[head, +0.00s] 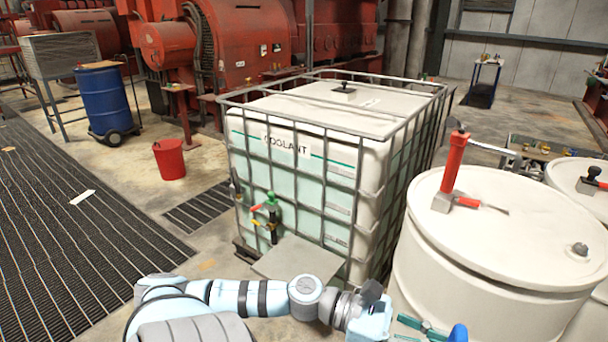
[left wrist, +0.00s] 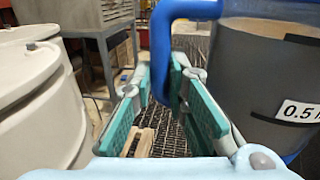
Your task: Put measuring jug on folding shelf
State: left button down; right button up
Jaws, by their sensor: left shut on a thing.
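The measuring jug (left wrist: 265,75) is grey with a blue handle (left wrist: 160,50) and a label reading "0.5". It fills the right of the left wrist view. My left gripper (left wrist: 163,88) is shut on the handle, which passes between its teal pads. In the head view my left gripper (head: 425,326) is at the bottom edge, and only a blue bit of the jug (head: 458,333) shows. The folding shelf (head: 299,257) is a flat grey plate, bare, at the front of the coolant tank, left of and beyond my gripper. My right gripper is out of view.
The caged coolant tank (head: 300,150) stands behind the shelf, with a tap (head: 270,208) above the shelf's left side. A white drum (head: 490,240) with red-handled tools on top stands close on the right. A red bucket (head: 169,159) stands on the open floor at left.

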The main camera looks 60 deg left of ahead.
aim_at(294, 255)
jog(key=z, duration=2.7)
jog(key=k, duration=2.65)
jog(key=u, duration=2.3)
jog(key=i, duration=0.5)
